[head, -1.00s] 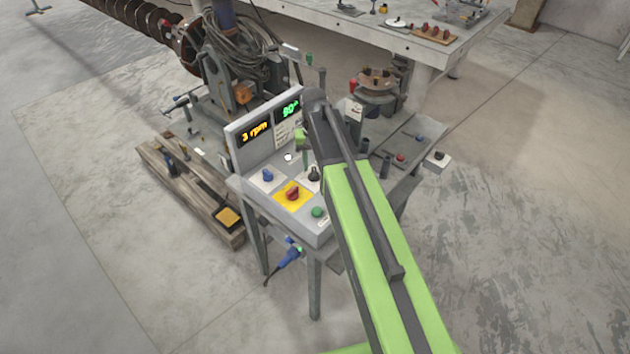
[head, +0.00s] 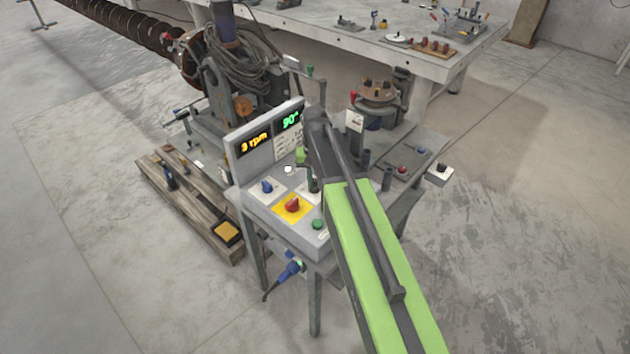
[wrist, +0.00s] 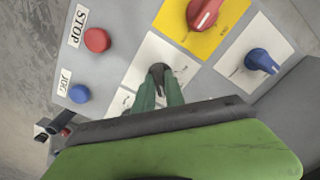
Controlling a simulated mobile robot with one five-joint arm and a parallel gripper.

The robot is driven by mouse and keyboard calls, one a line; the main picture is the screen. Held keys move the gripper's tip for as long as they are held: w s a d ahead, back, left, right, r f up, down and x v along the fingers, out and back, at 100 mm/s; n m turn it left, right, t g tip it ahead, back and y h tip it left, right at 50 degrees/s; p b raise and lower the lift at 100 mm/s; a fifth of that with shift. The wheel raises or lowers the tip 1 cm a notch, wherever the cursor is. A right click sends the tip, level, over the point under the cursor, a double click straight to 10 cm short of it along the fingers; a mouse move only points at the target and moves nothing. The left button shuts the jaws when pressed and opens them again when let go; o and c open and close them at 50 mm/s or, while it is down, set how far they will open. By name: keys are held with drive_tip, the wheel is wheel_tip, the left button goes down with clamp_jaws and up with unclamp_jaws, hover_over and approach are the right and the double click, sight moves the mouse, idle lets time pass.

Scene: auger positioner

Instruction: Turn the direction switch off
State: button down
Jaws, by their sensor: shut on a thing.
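The control panel (head: 262,205) stands on a metal stand in the middle of the head view. My gripper (wrist: 158,92) reaches down to a black knob (wrist: 158,70) on a white plate. Its two green fingers are shut on this knob. The fingers and my arm hide most of the knob in the head view. The small plate labels are too blurred to read, so I cannot tell for sure which knob is the direction switch, nor which way the black knob points.
A red knob (head: 292,205) on a yellow plate and a blue knob (head: 267,186) sit close to the gripper. A red STOP button (wrist: 97,40) and a blue JOG button (wrist: 79,93) also show. The display board (head: 268,135) rises behind the knobs.

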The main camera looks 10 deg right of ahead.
drive_tip(key=shift+n, duration=0.3)
drive_tip(key=n, duration=0.4)
drive_tip(key=shift+n, duration=2.1)
drive_tip(key=c, duration=1.4)
unclamp_jaws()
drive_tip(key=shift+r, duration=0.1)
